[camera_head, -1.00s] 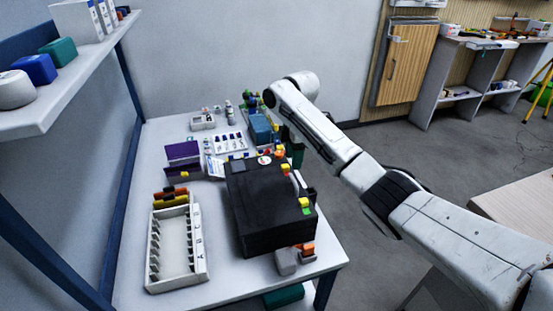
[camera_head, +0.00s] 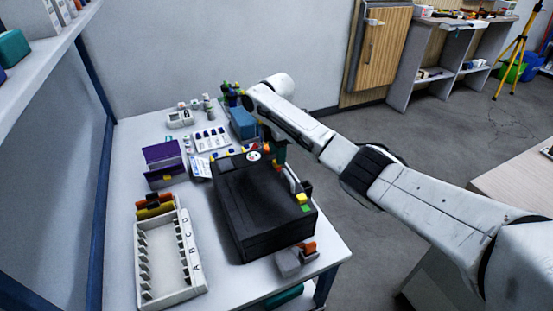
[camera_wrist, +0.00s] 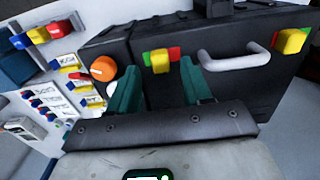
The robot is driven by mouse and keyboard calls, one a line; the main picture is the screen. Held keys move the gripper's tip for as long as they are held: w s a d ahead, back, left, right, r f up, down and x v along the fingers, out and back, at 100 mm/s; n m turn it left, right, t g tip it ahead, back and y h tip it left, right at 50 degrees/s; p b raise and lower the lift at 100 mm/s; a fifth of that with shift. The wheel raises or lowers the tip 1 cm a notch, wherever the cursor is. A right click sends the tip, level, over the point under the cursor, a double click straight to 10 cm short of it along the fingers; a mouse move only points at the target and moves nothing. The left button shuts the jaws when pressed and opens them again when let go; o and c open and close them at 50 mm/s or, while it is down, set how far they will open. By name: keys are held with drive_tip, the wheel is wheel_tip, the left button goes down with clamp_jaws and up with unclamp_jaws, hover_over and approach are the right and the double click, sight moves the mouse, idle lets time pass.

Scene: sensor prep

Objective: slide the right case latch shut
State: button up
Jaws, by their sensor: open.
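The black case (camera_head: 262,205) lies on the white table; its latch side and grey handle (camera_wrist: 235,60) show in the wrist view. Two yellow latch sliders with red and green marks sit on either side of the handle. One slider (camera_wrist: 160,61) is at the left in the wrist view, the other (camera_wrist: 291,41) at the right. The latter also shows at the case's near end in the head view (camera_head: 303,198). My gripper (camera_wrist: 158,70) is open, its teal fingers either side of the left-hand slider in the picture. Contact cannot be told. The arm partly hides that end in the head view.
An orange knob (camera_wrist: 103,68) is close left of my fingers. A lettered white rack (camera_head: 187,262), a purple box (camera_head: 163,165) and a blue box (camera_head: 242,123) share the table. Grey and orange pieces (camera_head: 290,262) lie at the near corner. Open floor is to the right.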

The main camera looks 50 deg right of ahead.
drive_tip(key=shift+f, duration=1.25)
drive_tip(key=shift+c, duration=0.3)
clamp_jaws()
